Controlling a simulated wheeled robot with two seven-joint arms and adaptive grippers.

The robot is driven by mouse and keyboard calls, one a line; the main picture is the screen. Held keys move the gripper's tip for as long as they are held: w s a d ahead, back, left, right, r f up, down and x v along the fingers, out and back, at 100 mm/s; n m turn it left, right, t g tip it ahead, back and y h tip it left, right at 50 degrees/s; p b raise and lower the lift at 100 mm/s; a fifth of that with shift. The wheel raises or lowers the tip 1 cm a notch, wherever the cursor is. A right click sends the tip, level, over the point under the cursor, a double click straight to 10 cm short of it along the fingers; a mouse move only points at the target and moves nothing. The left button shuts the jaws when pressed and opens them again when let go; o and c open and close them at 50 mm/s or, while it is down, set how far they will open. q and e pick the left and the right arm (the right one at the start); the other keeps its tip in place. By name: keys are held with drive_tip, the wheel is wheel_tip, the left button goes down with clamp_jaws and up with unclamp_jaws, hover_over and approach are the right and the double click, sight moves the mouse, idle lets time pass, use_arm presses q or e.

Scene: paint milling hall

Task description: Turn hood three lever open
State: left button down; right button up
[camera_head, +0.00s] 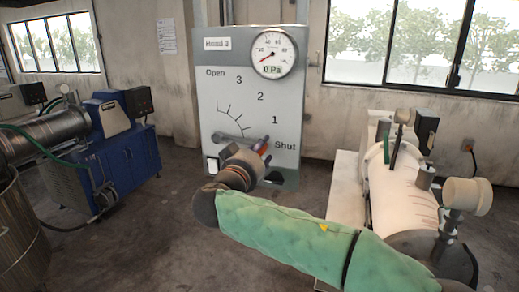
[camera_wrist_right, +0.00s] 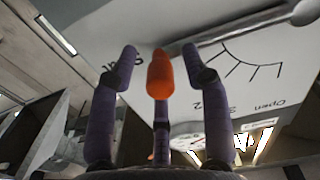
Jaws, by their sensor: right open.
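The Hood 3 panel (camera_head: 215,105) is a tall grey-white board with a scale running from Shut through 1, 2 and 3 to Open. Its grey lever (camera_head: 232,138) points right, toward Shut. The lever's orange handle (camera_wrist_right: 160,78) sits between the spread purple fingers of my right gripper (camera_wrist_right: 160,58) in the wrist view, with gaps on both sides. In the head view my right gripper (camera_head: 260,152) is at the lever's right end and partly hides the handle. It is open. My left gripper is not in view.
A round gauge (camera_head: 274,52) on the panel reads 0 Pa. A blue cabinet machine (camera_head: 128,158) stands at left, and a white cylindrical machine (camera_head: 400,195) at right, near my right arm. Bare floor lies in front of the panel.

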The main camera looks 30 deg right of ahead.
clamp_jaws()
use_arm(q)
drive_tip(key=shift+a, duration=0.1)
use_arm(e)
drive_tip(key=shift+d, duration=0.1)
